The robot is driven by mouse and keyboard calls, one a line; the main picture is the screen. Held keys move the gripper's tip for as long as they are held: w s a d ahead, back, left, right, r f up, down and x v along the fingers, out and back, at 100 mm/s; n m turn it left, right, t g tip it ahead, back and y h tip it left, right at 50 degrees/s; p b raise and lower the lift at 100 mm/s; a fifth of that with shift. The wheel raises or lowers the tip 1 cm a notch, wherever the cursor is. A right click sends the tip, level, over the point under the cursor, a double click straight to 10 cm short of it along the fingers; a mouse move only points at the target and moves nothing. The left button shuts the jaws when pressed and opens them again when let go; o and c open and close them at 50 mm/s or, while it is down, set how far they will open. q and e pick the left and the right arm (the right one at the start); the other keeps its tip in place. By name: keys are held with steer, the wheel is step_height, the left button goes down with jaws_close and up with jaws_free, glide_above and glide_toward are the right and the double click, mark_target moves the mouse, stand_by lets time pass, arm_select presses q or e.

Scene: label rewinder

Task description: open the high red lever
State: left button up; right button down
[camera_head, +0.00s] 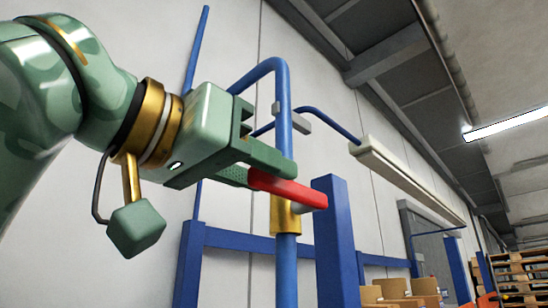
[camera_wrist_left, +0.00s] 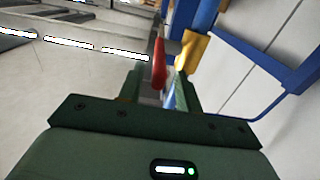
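The brass valve (camera_wrist_left: 190,50) also shows there. My right gripper is not in view.
A thick blue post (camera_head: 337,240) stands close to the right of the valve. The blue pipe bends over above the gripper, with a grey bracket (camera_head: 290,119) near it. Cardboard boxes (camera_head: 405,291) and pallets (camera_head: 520,275) are farther off at lower right.

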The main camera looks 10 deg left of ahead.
mark_target(305, 204)
arm_select(q)
steer(key=shift+w+d+r, duration=0.1)
steer(key=shift+w+d, duration=0.5)
steer(key=shift+d, duration=0.1)
steer(key=shift+w+d, duration=0.1)
steer(key=shift+w, duration=0.15)
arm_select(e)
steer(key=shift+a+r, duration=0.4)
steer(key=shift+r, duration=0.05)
